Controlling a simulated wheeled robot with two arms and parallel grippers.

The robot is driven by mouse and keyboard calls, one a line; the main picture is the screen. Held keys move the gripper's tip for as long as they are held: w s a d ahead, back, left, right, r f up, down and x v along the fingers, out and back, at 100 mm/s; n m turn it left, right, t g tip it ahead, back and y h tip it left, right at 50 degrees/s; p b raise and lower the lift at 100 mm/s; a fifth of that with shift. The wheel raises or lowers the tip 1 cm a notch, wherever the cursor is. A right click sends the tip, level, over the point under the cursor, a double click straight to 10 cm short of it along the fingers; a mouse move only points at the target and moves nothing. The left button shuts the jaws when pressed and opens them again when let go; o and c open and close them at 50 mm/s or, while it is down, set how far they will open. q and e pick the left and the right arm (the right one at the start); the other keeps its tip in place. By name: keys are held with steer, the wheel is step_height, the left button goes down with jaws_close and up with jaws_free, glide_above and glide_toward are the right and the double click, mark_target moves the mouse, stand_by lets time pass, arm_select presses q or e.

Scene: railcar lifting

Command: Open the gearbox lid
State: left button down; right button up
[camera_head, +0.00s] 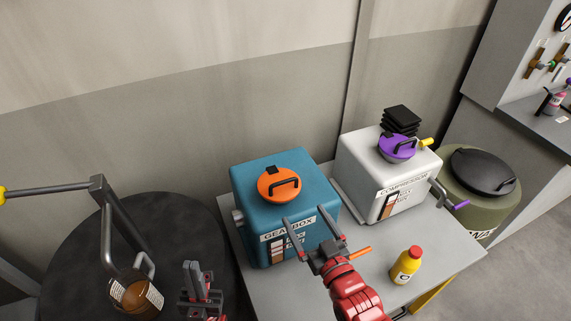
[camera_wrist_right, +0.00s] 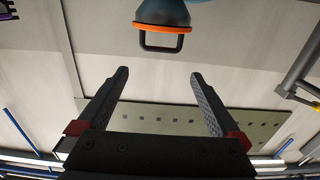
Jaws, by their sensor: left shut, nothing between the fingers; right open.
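The gearbox (camera_head: 253,210) is a teal box labelled GEARBOX on the grey table. Its round orange lid (camera_head: 268,180), with a black loop handle (camera_head: 285,184), sits on top and looks closed. In the right wrist view the lid's orange rim (camera_wrist_right: 160,28) and dark handle (camera_wrist_right: 160,48) show at the top, beyond the fingertips. My right gripper (camera_head: 302,214) is open and empty, in front of the gearbox with its fingers pointing towards the lid; it also shows in the wrist view (camera_wrist_right: 157,72). My left gripper (camera_head: 190,266) is shut and empty at lower left, apart from the gearbox.
A white compressor box (camera_head: 360,180) with a purple lid (camera_head: 397,151) stands right of the gearbox. A yellow bottle (camera_head: 405,267) stands on the grey table (camera_head: 450,250). A dark round drum (camera_head: 75,260) carrying a brown jug (camera_head: 135,297) is at left. An olive drum (camera_head: 475,205) is at right.

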mark_target(283, 180)
steer(key=p+x, duration=0.4)
steer(key=x, duration=1.1)
steer(key=shift+w+a+r, duration=0.2)
steer(key=shift+w, duration=0.15)
steer(key=shift+w+a+f, duration=0.15)
steer(key=shift+w, duration=0.3)
steer(key=shift+c, duration=0.3)
